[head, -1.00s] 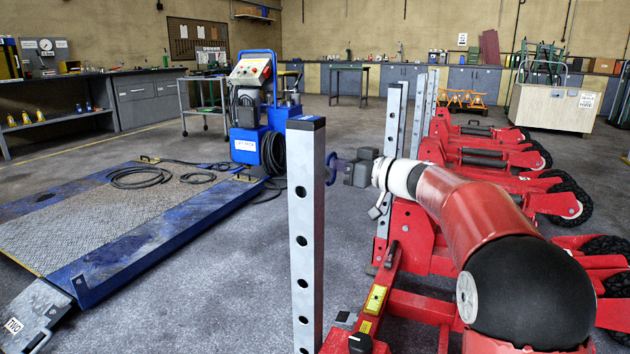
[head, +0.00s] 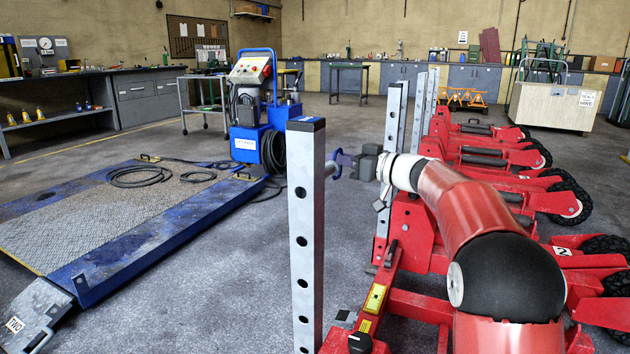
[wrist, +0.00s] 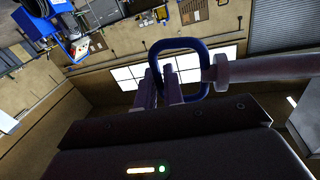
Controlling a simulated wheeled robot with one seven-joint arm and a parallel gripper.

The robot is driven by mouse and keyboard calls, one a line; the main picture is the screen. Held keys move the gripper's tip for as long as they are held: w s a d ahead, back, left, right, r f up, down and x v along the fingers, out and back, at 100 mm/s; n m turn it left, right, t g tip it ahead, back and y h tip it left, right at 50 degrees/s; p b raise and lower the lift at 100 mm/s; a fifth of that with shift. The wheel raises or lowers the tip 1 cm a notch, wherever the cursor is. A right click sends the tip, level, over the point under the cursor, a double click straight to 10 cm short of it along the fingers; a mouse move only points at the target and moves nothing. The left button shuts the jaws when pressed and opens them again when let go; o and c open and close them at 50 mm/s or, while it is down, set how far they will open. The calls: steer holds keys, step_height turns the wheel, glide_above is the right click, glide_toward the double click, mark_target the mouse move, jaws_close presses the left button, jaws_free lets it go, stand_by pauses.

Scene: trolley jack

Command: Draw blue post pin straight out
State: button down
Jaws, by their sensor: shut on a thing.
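The blue post pin (head: 333,169) shows at the right side of the upright grey post (head: 305,230), near its top. In the wrist view its blue loop handle (wrist: 205,72) stands between my fingers, and its thick shaft (wrist: 270,69) runs off to the right. My gripper (head: 344,161) is shut on the loop handle, just right of the post; in the wrist view my gripper (wrist: 161,80) reaches the loop from below. The shaft still meets the post in the head view. How much of it sits inside is hidden.
Red trolley jacks (head: 480,155) stand in a row to the right, with more grey posts (head: 395,125) behind. A blue-edged platform (head: 120,205) and a blue power unit (head: 252,110) stand left.

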steer(key=shift+r, duration=0.1)
steer(key=shift+w+d+r+p, duration=0.25)
steer(key=shift+w+r+p, duration=0.3)
steer(key=shift+w, duration=0.15)
steer(key=shift+w+d+r+p, duration=0.25)
steer(key=shift+w+r+p, duration=0.2)
steer(key=shift+w, duration=0.25)
